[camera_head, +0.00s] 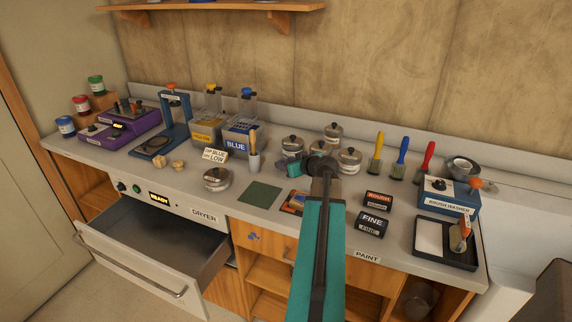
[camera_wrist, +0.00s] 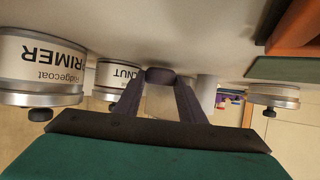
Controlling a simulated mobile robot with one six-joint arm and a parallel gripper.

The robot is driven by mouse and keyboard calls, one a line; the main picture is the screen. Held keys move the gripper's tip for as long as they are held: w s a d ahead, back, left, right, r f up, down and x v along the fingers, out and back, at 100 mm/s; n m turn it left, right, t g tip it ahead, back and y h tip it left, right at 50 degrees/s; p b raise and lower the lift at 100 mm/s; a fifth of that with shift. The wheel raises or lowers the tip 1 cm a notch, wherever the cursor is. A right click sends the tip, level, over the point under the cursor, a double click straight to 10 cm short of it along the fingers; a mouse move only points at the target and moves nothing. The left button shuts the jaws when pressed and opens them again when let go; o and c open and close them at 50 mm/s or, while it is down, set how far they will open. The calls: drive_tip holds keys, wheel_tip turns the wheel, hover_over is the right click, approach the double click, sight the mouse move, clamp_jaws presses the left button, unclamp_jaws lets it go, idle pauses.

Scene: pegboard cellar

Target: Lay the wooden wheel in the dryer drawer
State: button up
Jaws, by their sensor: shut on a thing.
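The dryer drawer (camera_head: 135,262) is pulled out below the counter at the left and looks empty. My gripper (camera_head: 320,165) is over the back middle of the counter among lidded cans, away from the drawer. In the wrist view my gripper (camera_wrist: 160,84) is shut on a small dark rounded thing (camera_wrist: 160,75) at its fingertips; I cannot tell whether it is the wooden wheel. Two small pale wooden pieces (camera_head: 178,164) lie on the counter left of the card; their shape is too small to read.
A lidded tin (camera_head: 217,179) and green mat (camera_head: 259,194) are on the counter's front. Yellow and blue tanks (camera_head: 241,136) stand behind. Brushes (camera_head: 400,158), sanding blocks (camera_head: 372,225) and a tray (camera_head: 445,243) are at right. A primer can (camera_wrist: 40,68) shows in the wrist view.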

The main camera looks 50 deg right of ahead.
drive_tip(key=shift+f, duration=0.35)
drive_tip(key=shift+f+b, duration=0.15)
drive_tip(key=shift+b, duration=0.15)
drive_tip(key=o, duration=1.1)
drive_tip(key=shift+r+p, duration=0.25)
drive_tip(key=shift+p, duration=0.1)
drive_tip(key=b+v, duration=0.2)
drive_tip(key=v, duration=0.8)
drive_tip(key=shift+f+b, duration=0.15)
drive_tip(key=shift+b, duration=0.2)
drive_tip(key=shift+b+v, duration=0.45)
drive_tip(key=shift+v, duration=0.6)
drive_tip(key=shift+o, duration=0.6)
drive_tip(key=shift+w, duration=0.1)
